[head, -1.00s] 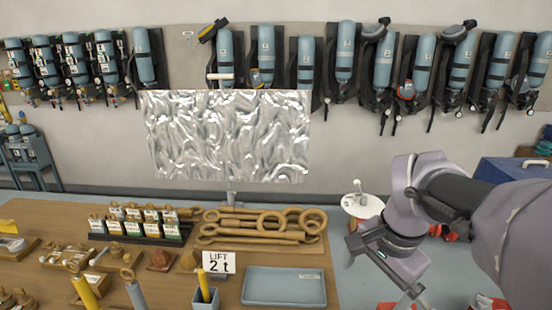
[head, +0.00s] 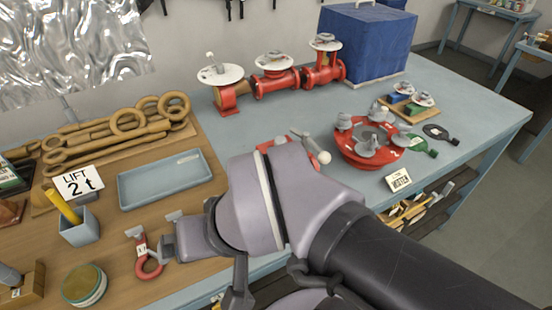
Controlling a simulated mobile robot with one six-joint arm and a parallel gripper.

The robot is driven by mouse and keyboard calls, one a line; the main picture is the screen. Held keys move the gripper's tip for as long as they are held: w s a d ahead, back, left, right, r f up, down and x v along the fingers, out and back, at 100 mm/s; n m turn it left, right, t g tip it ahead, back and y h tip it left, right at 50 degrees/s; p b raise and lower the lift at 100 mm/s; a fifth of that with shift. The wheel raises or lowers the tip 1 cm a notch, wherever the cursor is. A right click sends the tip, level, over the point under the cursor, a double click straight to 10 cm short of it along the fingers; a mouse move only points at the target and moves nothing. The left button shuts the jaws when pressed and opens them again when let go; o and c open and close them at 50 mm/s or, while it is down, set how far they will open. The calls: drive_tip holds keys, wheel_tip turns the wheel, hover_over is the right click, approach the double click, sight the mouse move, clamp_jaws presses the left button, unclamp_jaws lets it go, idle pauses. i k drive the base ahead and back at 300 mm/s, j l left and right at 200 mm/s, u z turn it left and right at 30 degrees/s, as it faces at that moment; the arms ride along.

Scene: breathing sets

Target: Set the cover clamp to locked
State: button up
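A red round flange (head: 368,143) with grey clamps around its rim and white numbers stands on the blue-grey bench right of centre. A lever (head: 311,147) with a white ball end shows just left of it, on a red base (head: 270,146) mostly hidden behind my arm. I cannot tell for sure which of these is the cover clamp or how it is set. My gripper (head: 190,245) is at the lower left end of the arm, above the bench's front, away from the lever. Its fingertips do not show clearly, and I see nothing held.
Red valves with white handwheels (head: 272,66) line the bench's back beside a blue box (head: 368,38). A blue tray (head: 165,180), a red shackle (head: 148,257) and a pen cup (head: 80,228) lie left. Small valves and a green tag (head: 418,146) are right.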

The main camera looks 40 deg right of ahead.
sight(324, 158)
drive_tip(key=z, duration=1.35)
